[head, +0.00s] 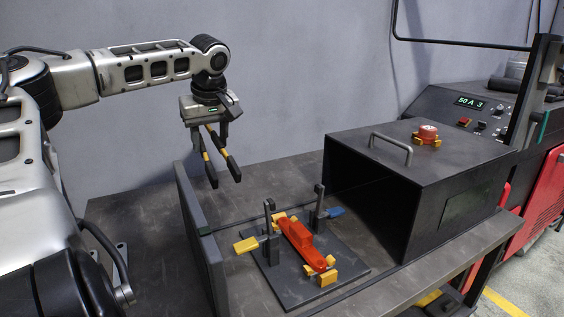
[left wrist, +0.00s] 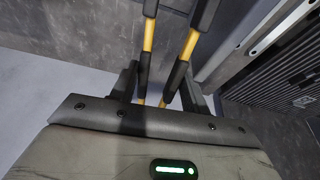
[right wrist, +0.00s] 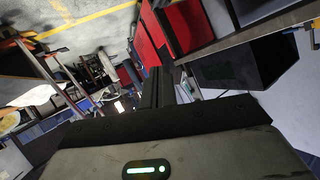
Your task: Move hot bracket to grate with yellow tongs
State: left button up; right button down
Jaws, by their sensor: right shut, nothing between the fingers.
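A bright orange-red bracket (head: 303,246) lies on a dark fixture plate (head: 290,287), among yellow blocks and two upright clamps. My left gripper (head: 210,122) is shut on the yellow tongs (head: 222,157), which have black grips and tips. The tongs hang tips down, above and left of the bracket, apart from it. In the left wrist view the two tong arms (left wrist: 148,38) run out between the fingers. My right gripper (right wrist: 158,88) shows only in its wrist view, its fingers together and empty. I cannot identify the grate; a dark slotted panel (left wrist: 288,75) shows in the left wrist view.
A black open-fronted box (head: 450,185) with a handle (head: 390,147) stands right of the fixture. A red knob on a yellow base (head: 427,134) sits on top. A low dark wall (head: 200,240) borders the fixture's left. The dark table (head: 140,235) is bare left of the wall.

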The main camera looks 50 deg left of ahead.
pick_arm(q)
jog(key=w+d+f+y+b, duration=0.2)
jog(key=w+d+f+b, duration=0.3)
jog(key=w+d, duration=0.65)
jog(key=shift+t, duration=0.3)
jog(key=f+b, duration=0.1)
jog(key=f, duration=0.2)
jog(key=w+a+f+b, duration=0.1)
jog(key=f, duration=0.1)
jog(key=f+b, duration=0.2)
jog(key=f, duration=0.1)
jog(key=shift+w+a+f, duration=0.25)
jog(key=shift+f, duration=0.1)
jog(key=shift+f+b, duration=0.55)
jog(key=shift+f, duration=0.05)
jog(key=shift+f+b, duration=0.3)
jog(key=shift+f, duration=0.1)
pick_arm(e)
notch_tip(320, 180, down, 10)
jog(key=s+a+n+g, duration=0.1)
jog(key=s+a, duration=0.1)
jog(key=shift+f+n+g, duration=0.15)
jog(key=shift+n+g, duration=0.15)
jog(key=shift+n, duration=0.1)
pick_arm(q)
jog(key=c, duration=0.9)
jog(key=shift+o, duration=0.2)
pick_arm(e)
jog(key=shift+w, duration=0.1)
